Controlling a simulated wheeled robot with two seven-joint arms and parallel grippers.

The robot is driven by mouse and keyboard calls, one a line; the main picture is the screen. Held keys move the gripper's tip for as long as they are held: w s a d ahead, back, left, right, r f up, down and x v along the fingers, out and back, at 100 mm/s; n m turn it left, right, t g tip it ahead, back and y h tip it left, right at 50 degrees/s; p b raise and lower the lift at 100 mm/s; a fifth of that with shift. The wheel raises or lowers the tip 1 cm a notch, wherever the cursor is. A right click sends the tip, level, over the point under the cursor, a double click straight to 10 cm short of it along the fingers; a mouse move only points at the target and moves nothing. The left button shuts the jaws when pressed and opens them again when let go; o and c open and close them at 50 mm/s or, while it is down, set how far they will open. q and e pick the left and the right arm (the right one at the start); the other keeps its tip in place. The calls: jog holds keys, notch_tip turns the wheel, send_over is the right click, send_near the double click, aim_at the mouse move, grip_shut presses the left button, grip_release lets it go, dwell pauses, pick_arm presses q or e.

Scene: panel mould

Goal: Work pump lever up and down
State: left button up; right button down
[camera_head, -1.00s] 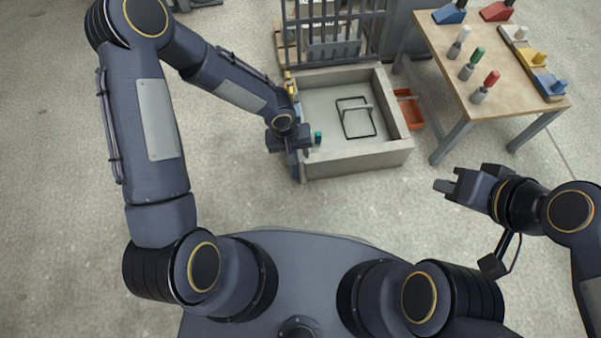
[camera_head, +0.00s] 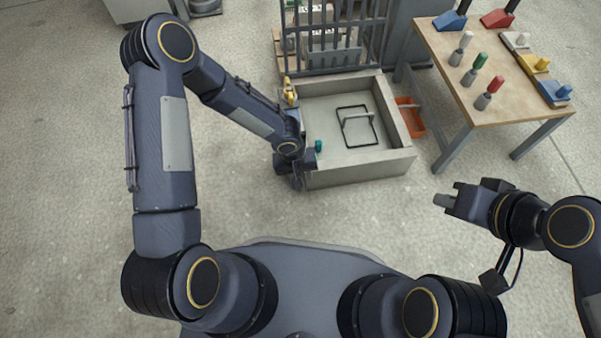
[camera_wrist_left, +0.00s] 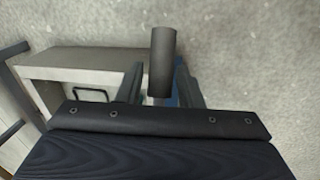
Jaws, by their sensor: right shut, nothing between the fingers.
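My left gripper (camera_head: 305,160) is at the near left corner of the grey basin, low beside its wall. In the left wrist view the dark round grip of the pump lever (camera_wrist_left: 162,62) stands between the two fingers, which appear closed around it. In the head view my gripper hides the lever. The pump body, blue and yellow (camera_head: 290,92), shows only partly along the basin's left wall behind my forearm. My right gripper (camera_head: 444,201) is shut and empty, above the floor at the right.
The grey basin (camera_head: 390,165) holds a black wire handle (camera_head: 357,126). A small teal part (camera_head: 318,147) is by its left wall. An orange bin (camera_head: 411,118) lies right of it. A barred rack (camera_head: 330,40) stands behind. A workbench (camera_head: 455,60) with coloured handles is at right.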

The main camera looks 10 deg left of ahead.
aim_at(304, 180)
pick_arm(q)
grip_shut()
jog(key=r+g+p, duration=0.1)
jog(key=p, duration=0.2)
jog(key=r+g+p, duration=0.1)
jog(key=p, duration=0.3)
jog(key=shift+s+d+r+g+h, duration=0.1)
jog(key=shift+s+r+g+h, duration=0.2)
jog(key=shift+s+h, duration=0.1)
jog(key=shift+r+g+p, duration=0.2)
jog(key=shift+g+p, duration=0.15)
jog(key=shift+g, duration=0.35)
jog(key=shift+r+n+g+h, duration=0.3)
jog(key=shift+r+g+h, duration=0.5)
jog(key=shift+g, duration=0.5)
jog(key=shift+r, duration=0.15)
jog(key=shift+o, duration=1.4)
grip_release()
jog(key=shift+s, duration=0.1)
